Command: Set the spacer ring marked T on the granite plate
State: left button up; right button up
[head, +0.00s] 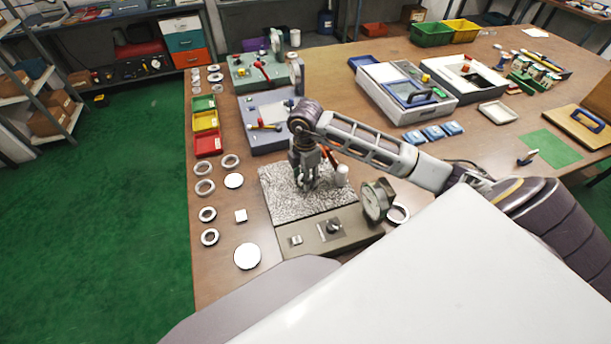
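The speckled granite plate (283,205) lies on the bench near the middle, on a grey base with a knob. My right gripper (307,183) points down over the plate, low and close to its surface. The fingers are small and dark here; I cannot tell whether they are open or hold a ring. Several metal rings lie left of the plate, among them one ring (205,187) and another ring (209,237). One more ring (398,214) lies right of the dial gauge. No T mark is legible on any ring. My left gripper is not in view.
A dial gauge (376,201) and a small white cylinder (342,175) stand at the plate's right. Coloured bins (205,122) and a blue-grey fixture (262,123) stand behind.

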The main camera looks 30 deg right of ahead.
jog(key=shift+f, duration=0.2)
dwell(0.4)
jog(key=o, duration=1.2)
jog(key=shift+c, duration=0.2)
jog(key=shift+r, duration=0.15)
notch_tip(320, 180, up, 12)
dwell(0.3)
